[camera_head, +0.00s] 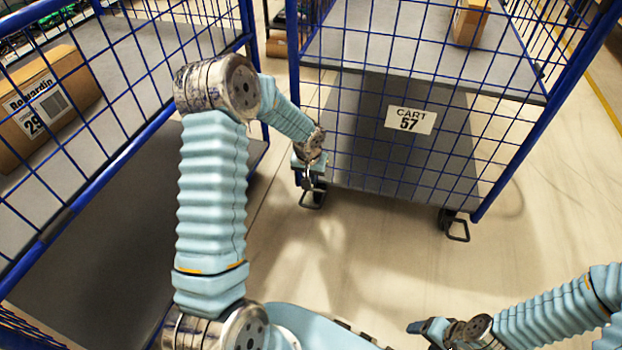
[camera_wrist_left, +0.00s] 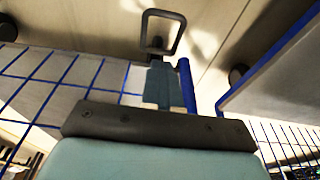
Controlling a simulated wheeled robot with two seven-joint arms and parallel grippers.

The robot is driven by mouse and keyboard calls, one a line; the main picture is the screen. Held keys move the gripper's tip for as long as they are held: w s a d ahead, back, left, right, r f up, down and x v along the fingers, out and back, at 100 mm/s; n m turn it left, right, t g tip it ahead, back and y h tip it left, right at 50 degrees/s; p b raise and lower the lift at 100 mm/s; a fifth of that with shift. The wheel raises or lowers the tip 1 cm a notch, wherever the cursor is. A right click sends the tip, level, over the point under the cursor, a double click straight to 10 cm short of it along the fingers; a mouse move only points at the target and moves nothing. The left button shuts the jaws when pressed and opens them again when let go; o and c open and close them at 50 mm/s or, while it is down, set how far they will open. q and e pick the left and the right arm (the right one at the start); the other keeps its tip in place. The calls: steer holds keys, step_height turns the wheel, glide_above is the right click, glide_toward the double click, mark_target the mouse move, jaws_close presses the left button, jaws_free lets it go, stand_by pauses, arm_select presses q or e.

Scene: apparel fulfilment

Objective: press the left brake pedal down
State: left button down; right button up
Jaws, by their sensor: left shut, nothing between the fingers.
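The left brake pedal (camera_head: 314,201) is a dark loop-shaped frame at the left caster of the blue wire cart labelled CART 57 (camera_head: 410,120). It also shows as an open loop at the top of the left wrist view (camera_wrist_left: 181,40). My left gripper (camera_head: 309,180) is shut and empty, pointing down just above the pedal at the cart's lower left corner. Its closed fingers (camera_wrist_left: 163,86) point toward the loop in the left wrist view. Whether they touch it I cannot tell. My right gripper (camera_head: 420,327) is low at the right, far from the pedal; its fingers are too small to judge.
A similar brake pedal (camera_head: 457,230) sits at the cart's right caster. Another blue wire cart (camera_head: 100,180) stands close on the left, with a cardboard box (camera_head: 45,105) on its shelf. A small box (camera_head: 470,20) lies on the cart 57 shelf. The floor in front is clear.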

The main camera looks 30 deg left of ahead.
arm_select(q)
steer(key=shift+s+d+f+b, duration=0.15)
steer(key=shift+f+b, duration=0.15)
steer(key=shift+f, duration=1.4)
steer(key=shift+s+a+f+b, duration=0.15)
steer(key=shift+f+b, duration=0.15)
steer(key=shift+f, duration=1.4)
steer(key=shift+s+d+f+b, duration=0.15)
steer(key=shift+f+b, duration=0.15)
steer(key=shift+f, duration=1.4)
arm_select(e)
steer(key=shift+a+f, duration=0.1)
steer(key=shift+f, duration=0.9)
arm_select(q)
steer(key=shift+f, duration=0.1)
arm_select(e)
steer(key=shift+f, duration=0.15)
